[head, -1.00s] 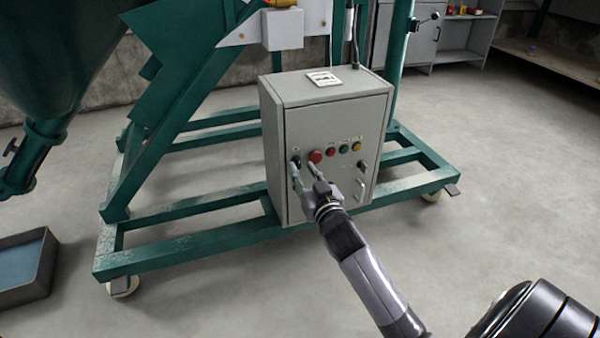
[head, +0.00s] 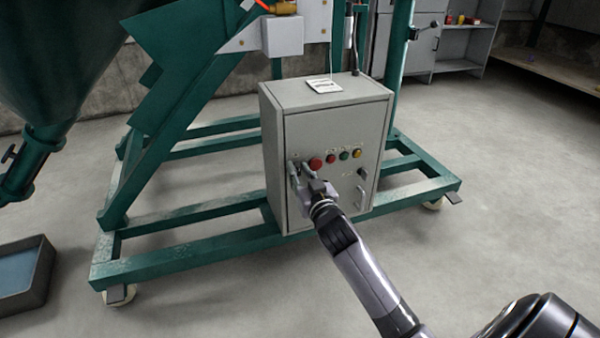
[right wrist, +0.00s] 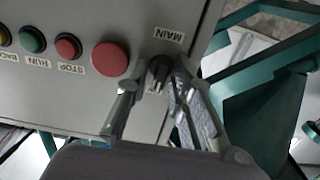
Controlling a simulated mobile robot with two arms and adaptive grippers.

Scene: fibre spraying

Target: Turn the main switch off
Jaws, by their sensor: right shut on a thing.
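The main switch (right wrist: 158,74) is a dark rotary knob on the front of a grey control box (head: 330,120), under a label reading MAIN in the right wrist view. My right gripper (head: 298,168) is at the box's upper left, in front of the switch, and largely hides it in the head view. In the right wrist view the fingers of my right gripper (right wrist: 157,78) are on both sides of the knob and shut on it. My left gripper is not in view.
A big red button (head: 315,164) sits close beside the switch, with red, green and yellow buttons (head: 357,153) further right. The box has a handle (head: 360,198) and stands on a green wheeled frame (head: 200,238). A grey bin (head: 40,275) lies at left. Floor at right is clear.

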